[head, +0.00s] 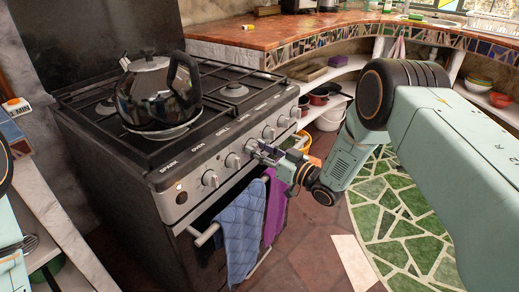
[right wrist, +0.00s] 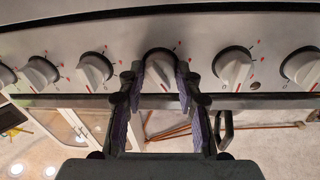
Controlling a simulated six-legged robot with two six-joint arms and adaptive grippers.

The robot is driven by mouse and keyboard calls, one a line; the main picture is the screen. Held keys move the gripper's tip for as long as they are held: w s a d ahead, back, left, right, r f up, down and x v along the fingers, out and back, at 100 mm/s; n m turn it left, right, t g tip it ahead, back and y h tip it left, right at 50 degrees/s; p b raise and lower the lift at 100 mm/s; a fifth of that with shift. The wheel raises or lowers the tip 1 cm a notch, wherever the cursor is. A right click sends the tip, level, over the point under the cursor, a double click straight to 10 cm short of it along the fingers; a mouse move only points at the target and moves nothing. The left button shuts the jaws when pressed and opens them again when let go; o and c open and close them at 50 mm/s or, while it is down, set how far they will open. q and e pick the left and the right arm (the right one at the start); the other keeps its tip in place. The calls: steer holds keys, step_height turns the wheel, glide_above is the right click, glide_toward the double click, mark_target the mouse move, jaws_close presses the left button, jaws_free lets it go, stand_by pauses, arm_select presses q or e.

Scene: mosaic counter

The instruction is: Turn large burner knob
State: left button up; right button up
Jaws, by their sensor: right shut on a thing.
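The stove's front panel (head: 222,165) carries a row of white knobs under printed labels. SPARK, OVEN and GRILL can be read; the labels further right are too small to read. My right gripper (head: 262,150) is at the panel, shut on one knob (head: 252,145) near the middle of the row. In the right wrist view, the held knob (right wrist: 160,72) sits between the two purple-padded fingers of the gripper (right wrist: 156,82). Other knobs (right wrist: 95,70) (right wrist: 232,66) stand free on either side. My left gripper is out of view; only part of my left arm shows.
A dark kettle (head: 155,90) stands on a front burner. A blue towel (head: 239,230) and a purple towel (head: 276,205) hang from the oven handle (head: 204,236) below the gripper. A curved counter (head: 300,37) with shelves is behind. Green-tiled floor (head: 400,215) lies right.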

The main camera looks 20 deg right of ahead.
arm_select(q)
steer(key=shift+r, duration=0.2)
arm_select(e)
steer(key=n, duration=0.6)
steer(key=shift+f+y, duration=0.1)
steer(key=shift+y, duration=0.2)
steer(key=shift+n, duration=0.4)
steer(key=o, duration=1.2)
steer(key=shift+c, duration=0.2)
steer(key=v, duration=1.2)
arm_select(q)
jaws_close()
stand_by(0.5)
